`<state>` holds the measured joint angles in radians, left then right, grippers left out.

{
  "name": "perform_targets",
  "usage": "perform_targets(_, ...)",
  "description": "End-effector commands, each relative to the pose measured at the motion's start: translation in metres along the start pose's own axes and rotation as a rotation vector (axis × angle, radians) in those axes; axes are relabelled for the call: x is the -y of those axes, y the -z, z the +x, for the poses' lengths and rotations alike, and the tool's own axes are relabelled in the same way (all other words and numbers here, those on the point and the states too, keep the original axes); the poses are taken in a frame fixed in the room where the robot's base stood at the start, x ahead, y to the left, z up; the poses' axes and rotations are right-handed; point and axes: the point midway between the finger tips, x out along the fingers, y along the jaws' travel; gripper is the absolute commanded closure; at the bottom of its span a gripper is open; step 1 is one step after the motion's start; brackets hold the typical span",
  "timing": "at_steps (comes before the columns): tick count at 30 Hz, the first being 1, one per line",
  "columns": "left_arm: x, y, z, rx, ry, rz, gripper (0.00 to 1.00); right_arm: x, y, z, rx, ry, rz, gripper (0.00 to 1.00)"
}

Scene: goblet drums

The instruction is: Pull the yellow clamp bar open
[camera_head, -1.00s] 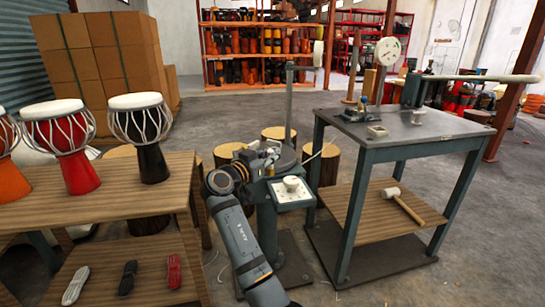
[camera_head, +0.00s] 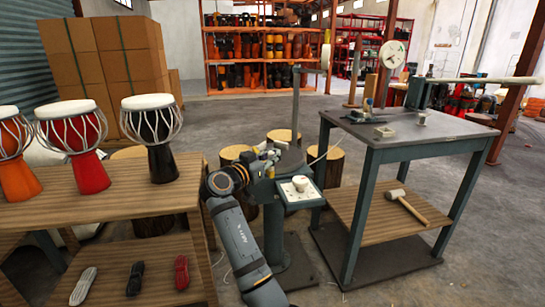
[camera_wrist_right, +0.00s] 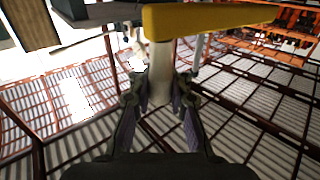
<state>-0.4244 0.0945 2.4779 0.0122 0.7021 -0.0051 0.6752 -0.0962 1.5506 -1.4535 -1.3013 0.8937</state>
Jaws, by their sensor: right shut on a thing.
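The yellow clamp bar (camera_wrist_right: 215,19) runs across the top of the right wrist view. A pale, rounded handle (camera_wrist_right: 159,75) extends from it between my fingers. My right gripper (camera_wrist_right: 159,94) is shut on this handle, with one finger on each side. The bar is small there and mostly hidden by the gripper. My left gripper is not in view.
A wooden bench (camera_head: 110,214) with goblet drums stands at the left. A dark metal worktable (camera_head: 440,132) with a mallet (camera_head: 407,205) on its lower shelf stands at the right. A small panel with a white knob (camera_head: 298,188) is at the stand's front. Log stools are behind.

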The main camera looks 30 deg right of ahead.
Motion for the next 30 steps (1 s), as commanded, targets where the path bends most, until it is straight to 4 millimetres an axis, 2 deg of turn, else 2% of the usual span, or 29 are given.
perform_targets(2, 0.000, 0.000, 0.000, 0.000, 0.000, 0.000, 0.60, -0.001, -0.003, 0.000, 0.006, -0.005, -0.004, 1.00)
perform_targets(3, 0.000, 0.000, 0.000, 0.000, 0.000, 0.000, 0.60, -0.001, -0.003, 0.000, 0.006, -0.005, -0.004, 0.85)
perform_targets(9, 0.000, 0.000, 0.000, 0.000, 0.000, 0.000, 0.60, -0.001, -0.002, 0.000, 0.004, -0.003, -0.002, 0.58)
perform_targets(17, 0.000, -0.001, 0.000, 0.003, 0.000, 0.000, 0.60, 0.000, -0.001, 0.000, 0.002, -0.002, -0.001, 0.58)
perform_targets(20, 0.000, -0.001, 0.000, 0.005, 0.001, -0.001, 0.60, 0.000, 0.006, 0.000, 0.001, -0.002, 0.002, 0.58)
perform_targets(30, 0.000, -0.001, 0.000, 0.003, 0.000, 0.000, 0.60, 0.000, 0.076, 0.000, 0.001, -0.002, 0.002, 0.58)
